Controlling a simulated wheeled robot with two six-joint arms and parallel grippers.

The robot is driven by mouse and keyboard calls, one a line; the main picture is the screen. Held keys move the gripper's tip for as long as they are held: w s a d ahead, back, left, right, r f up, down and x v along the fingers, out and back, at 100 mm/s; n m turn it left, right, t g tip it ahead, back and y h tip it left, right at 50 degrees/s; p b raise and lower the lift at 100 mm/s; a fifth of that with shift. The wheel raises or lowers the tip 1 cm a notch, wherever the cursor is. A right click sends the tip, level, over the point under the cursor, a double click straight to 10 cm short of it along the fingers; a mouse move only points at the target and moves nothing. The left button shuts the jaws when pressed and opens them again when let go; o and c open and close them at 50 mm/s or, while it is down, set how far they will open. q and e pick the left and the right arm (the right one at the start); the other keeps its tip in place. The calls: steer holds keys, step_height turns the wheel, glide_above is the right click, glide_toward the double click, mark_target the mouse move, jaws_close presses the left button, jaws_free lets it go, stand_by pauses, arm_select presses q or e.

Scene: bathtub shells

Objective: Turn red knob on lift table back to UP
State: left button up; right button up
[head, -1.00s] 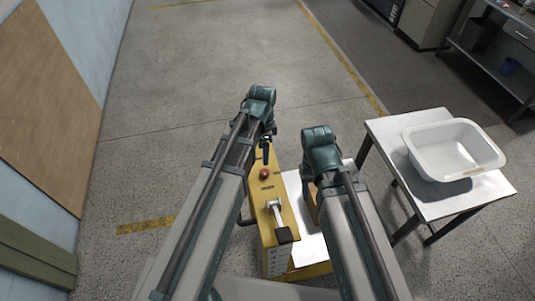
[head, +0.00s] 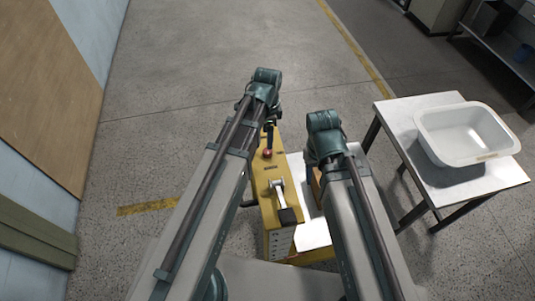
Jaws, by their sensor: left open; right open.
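The yellow control box (head: 267,212) of the lift table stands between my two arms. A small red knob (head: 267,153) is on its top face near the far end. A metal lever with a black grip (head: 287,216) is on the same face, nearer to me. My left gripper (head: 268,132) shows as dark fingers pointing down just beyond the red knob; it is open and empty. I cannot tell whether it touches the knob. The knob's marking is too small to read. My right gripper is hidden beneath its own wrist, to the right of the box.
The white lift table top (head: 313,236) lies right of the yellow box, with a brown item (head: 316,184) partly hidden by my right arm. A white side table (head: 405,112) holding a white tub (head: 466,134) stands to the right. The floor beyond is clear.

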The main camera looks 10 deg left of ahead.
mark_target(267, 151)
arm_select(q)
step_height(267, 151, down, 8)
steer(key=b, duration=0.7)
steer(key=shift+f, duration=0.2)
jaws_close()
